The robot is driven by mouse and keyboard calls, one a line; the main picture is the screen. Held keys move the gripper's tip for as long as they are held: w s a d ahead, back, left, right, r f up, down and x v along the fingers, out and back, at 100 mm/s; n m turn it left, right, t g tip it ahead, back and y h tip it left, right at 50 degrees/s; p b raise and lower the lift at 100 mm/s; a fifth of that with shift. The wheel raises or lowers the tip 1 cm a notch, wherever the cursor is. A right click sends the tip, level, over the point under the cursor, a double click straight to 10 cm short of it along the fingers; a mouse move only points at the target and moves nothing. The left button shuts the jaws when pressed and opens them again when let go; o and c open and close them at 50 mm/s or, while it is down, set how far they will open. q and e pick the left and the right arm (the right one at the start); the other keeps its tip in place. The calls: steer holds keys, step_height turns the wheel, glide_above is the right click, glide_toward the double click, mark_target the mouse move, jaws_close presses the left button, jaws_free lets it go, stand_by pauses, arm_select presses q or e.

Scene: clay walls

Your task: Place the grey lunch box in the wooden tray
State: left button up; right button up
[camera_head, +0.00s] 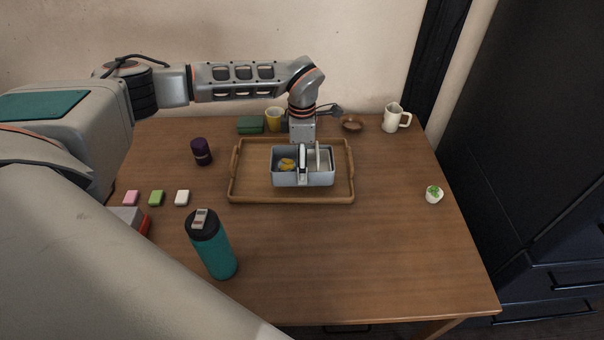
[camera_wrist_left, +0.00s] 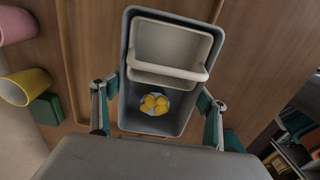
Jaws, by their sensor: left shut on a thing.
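The grey lunch box (camera_head: 318,179) is an open rectangular box, upright, over the right-middle part of the wooden tray (camera_head: 250,197). I cannot tell whether its base touches the tray floor. It holds a pale inner container and some yellow pieces (camera_wrist_left: 154,103). My left gripper (camera_head: 303,160) reaches down from behind and is shut on the box. In the left wrist view, its two fingers press the long side walls of the lunch box (camera_wrist_left: 128,60). My right gripper is not in view.
A teal bottle (camera_head: 212,245) stands in front of the tray. A purple jar (camera_head: 202,151) and small blocks (camera_head: 157,198) are to the left. The front right is clear.

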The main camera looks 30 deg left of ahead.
arm_select(q)
steer(key=shift+f, duration=2.4)
steer(key=shift+f, duration=0.15)
steer(key=o, duration=1.2)
steer(key=shift+c, duration=0.2)
step_height(320, 180, up, 12)
steer(key=shift+r, duration=0.15)
